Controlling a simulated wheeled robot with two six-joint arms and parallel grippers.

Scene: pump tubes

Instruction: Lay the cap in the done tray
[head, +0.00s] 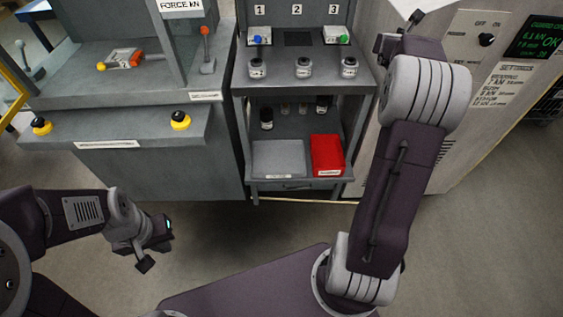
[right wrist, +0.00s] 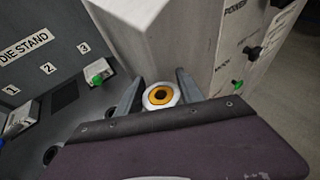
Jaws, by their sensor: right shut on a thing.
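My right gripper (right wrist: 156,88) is shut on a round white piece with an orange-yellow ring and a dark centre, which I take to be the cap (right wrist: 160,95). It sits between the two grey fingers, above the die stand's side in the right wrist view. In the head view my right arm reaches up at the right, and the held piece is not clear there. A grey tray (head: 278,158) and a red bin (head: 328,155) stand on the lower shelf; their labels are too small to read. My left gripper (head: 153,245) is empty, fingers apart, at the lower left.
The die stand (head: 298,88) has blocks at slots 1 (head: 259,40) and 3 (head: 336,36), and a dark empty slot 2 (head: 298,38). Several jars (head: 303,68) stand on its shelves. A force bench (head: 120,90) is left, a cabinet (head: 470,60) right. Floor in front is clear.

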